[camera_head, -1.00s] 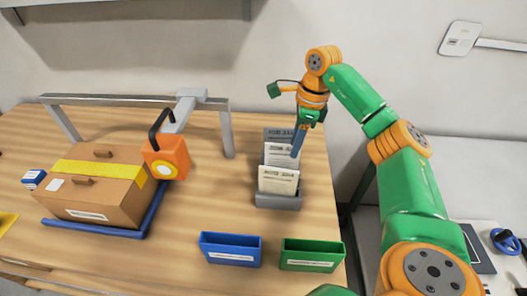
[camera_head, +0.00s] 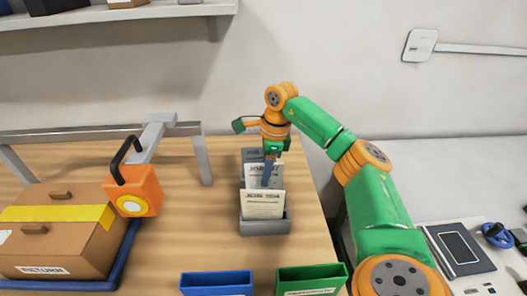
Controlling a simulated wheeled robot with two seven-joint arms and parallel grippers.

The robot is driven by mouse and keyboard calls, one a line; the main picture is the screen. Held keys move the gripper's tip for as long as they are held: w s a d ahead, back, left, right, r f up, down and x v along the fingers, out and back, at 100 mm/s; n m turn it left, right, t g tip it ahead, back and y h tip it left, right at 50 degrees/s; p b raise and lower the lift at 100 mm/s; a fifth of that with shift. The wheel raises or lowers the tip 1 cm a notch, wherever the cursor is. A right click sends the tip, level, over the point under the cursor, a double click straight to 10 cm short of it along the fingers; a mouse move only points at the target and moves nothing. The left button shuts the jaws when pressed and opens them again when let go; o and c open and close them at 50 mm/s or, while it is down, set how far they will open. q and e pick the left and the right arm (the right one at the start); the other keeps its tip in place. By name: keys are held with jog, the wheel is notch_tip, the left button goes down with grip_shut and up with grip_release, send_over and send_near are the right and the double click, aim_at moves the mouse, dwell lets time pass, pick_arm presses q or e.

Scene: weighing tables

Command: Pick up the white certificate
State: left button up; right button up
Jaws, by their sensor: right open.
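A grey holder (camera_head: 264,227) on the wooden table carries several upright cards one behind another. The front card (camera_head: 262,204) is cream with dark print. The white certificate (camera_head: 256,180) seems to be the paler card behind it, partly covered by the front card and my gripper. A grey-blue card (camera_head: 251,155) stands at the back. My right gripper (camera_head: 269,178) is open and points down at the white card, its blue-grey fingers overlapping it in the picture. I cannot tell whether they touch it. My left gripper is out of view.
A blue bin (camera_head: 217,284) and a green bin (camera_head: 311,279) stand in front of the holder. The table's right edge is close to the holder.

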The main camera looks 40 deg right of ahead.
jog(key=f, duration=0.1)
jog(key=f+p, duration=0.1)
jog(key=f, duration=0.3)
jog(key=shift+w+a, duration=0.15)
jog(key=shift+w, duration=0.2)
jog(key=shift+f, duration=0.1)
grip_shut()
